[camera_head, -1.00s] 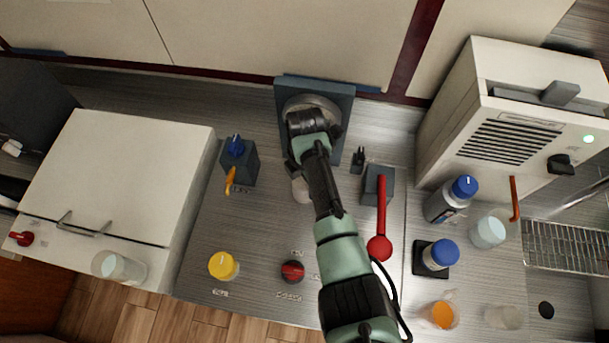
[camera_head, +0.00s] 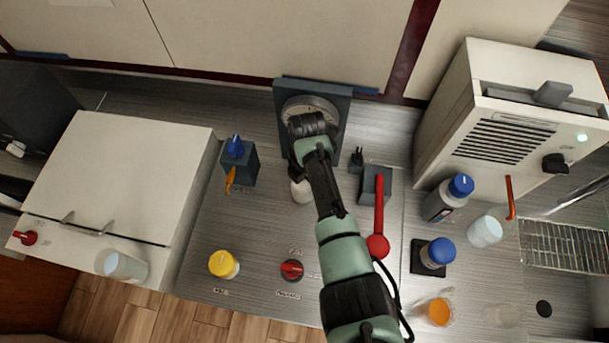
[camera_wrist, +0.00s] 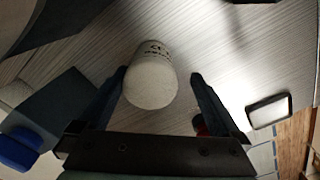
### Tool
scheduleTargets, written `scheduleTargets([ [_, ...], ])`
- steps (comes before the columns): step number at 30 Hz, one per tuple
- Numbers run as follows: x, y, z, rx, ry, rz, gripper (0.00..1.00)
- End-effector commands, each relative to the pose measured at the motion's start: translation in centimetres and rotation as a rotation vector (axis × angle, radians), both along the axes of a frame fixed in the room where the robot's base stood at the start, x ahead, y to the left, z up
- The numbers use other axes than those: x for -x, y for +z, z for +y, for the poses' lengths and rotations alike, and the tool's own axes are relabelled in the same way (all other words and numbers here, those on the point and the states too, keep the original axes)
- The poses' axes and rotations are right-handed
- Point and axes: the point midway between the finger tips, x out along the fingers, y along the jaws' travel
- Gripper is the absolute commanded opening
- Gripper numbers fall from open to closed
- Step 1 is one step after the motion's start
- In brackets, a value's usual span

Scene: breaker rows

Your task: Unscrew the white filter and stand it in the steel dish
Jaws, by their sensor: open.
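The white filter (camera_wrist: 150,77) shows in the wrist view as a white cylinder with dark lettering near its far end. My gripper (camera_wrist: 158,74) is open, with one dark finger on each side of it. I see gaps beside the filter, and no clear contact. In the head view a small white shape, likely the filter (camera_head: 300,190), shows partly behind my arm. A round grey metallic part (camera_head: 322,103) sits at the blue-grey mount (camera_head: 284,95), partly covered by my wrist. I cannot tell whether it is the steel dish.
A red lever (camera_head: 379,215) stands close on the right. Bottles and cups stand at right, including a blue-capped bottle (camera_head: 440,207).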

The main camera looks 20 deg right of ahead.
Motion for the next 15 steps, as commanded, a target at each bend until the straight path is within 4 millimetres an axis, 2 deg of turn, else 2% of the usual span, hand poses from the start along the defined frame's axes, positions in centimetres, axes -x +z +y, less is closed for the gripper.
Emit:
scheduleTargets([
  [1, -0.94, 0.97, 0.58, 0.015, 0.197, -0.011, 1.0],
  [15, -0.77, 0.69, 0.36, 0.006, -0.485, -0.01, 1.0],
])
